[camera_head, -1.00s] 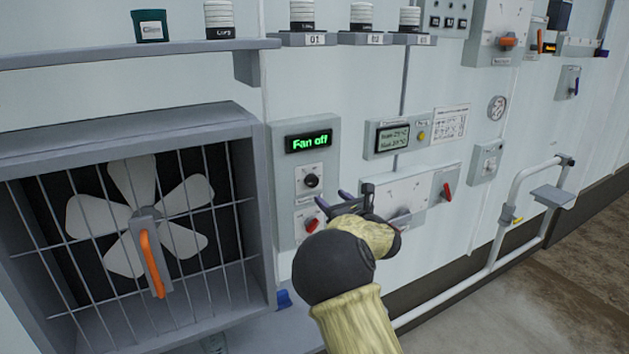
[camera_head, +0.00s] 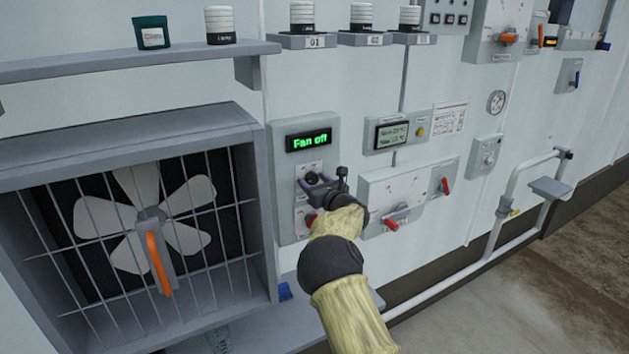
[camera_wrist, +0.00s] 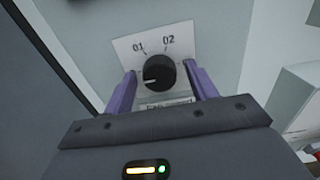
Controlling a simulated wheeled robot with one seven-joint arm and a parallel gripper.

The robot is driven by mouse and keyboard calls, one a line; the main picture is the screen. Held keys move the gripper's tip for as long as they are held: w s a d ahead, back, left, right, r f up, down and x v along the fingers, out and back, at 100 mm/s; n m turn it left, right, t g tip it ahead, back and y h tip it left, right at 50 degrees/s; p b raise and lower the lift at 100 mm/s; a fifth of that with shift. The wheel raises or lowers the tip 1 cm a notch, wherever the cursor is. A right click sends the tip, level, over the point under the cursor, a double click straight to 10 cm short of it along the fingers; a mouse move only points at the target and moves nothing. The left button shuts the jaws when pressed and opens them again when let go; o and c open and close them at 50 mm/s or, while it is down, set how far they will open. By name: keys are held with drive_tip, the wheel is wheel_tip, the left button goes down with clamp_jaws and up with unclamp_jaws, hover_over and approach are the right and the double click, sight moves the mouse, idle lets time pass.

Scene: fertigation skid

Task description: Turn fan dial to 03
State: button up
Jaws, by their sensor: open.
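The fan dial (camera_wrist: 158,73) is a round black knob on a white plate marked 01 and 02 in the wrist view. Its white pointer mark faces left and slightly down, below the 01 mark. No 03 mark shows; the lower part of the plate is partly hidden. My gripper (camera_wrist: 161,76) is open, with one purple finger on each side of the dial. I cannot tell whether either finger touches it. In the head view my gripper (camera_head: 320,187) is at the dial and partly covers it. The green display (camera_head: 309,141) above reads "Fan off".
A red-handled switch sits just below the dial, mostly hidden by my gripper. A caged fan (camera_head: 150,215) with an orange handle (camera_head: 159,262) stands to the left. To the right are a box with red levers (camera_head: 391,224) and a grey readout (camera_head: 392,134). A shelf (camera_head: 140,59) runs above.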

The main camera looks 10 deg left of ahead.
drive_tip(key=c, duration=1)
